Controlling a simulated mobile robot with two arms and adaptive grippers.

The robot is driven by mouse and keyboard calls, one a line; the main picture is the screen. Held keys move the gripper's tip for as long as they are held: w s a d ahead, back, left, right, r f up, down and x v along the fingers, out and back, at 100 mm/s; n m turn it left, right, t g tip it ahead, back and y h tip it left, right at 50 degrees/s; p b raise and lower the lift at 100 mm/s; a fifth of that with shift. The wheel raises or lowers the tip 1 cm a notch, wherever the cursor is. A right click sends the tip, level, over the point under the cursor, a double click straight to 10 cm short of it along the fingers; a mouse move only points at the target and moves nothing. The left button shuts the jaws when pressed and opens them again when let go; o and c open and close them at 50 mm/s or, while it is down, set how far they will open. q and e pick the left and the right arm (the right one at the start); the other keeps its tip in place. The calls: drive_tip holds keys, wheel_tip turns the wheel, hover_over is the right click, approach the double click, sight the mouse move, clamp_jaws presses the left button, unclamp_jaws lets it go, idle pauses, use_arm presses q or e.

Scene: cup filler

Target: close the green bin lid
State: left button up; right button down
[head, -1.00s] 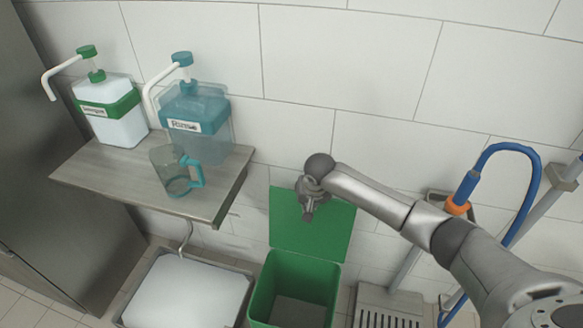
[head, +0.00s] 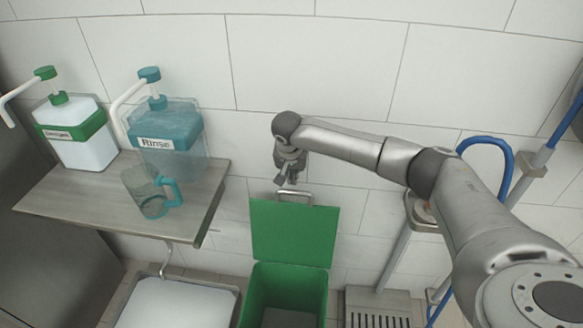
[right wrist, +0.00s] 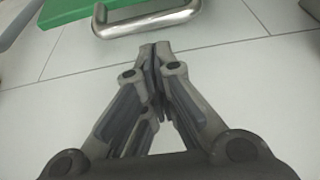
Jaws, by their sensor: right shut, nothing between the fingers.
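The green bin (head: 285,290) stands on the floor against the wall. Its green lid (head: 293,232) is open and upright, with a metal handle (head: 296,194) along its top edge. My right gripper (head: 285,182) is shut and empty, just above the lid's top edge near the handle. In the right wrist view the shut fingertips (right wrist: 156,48) are a little short of the handle (right wrist: 150,18), apart from it, with a strip of the green lid (right wrist: 85,10) beyond. My left gripper is out of view.
A shelf (head: 110,205) at left holds a green-labelled dispenser (head: 75,135), a teal Rinse dispenser (head: 168,135) and a clear cup (head: 145,192). A white tray (head: 175,302) lies below it. A blue hose (head: 505,160) and a floor grate (head: 380,308) are at right.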

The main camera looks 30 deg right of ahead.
drive_tip(key=shift+x, duration=1.75)
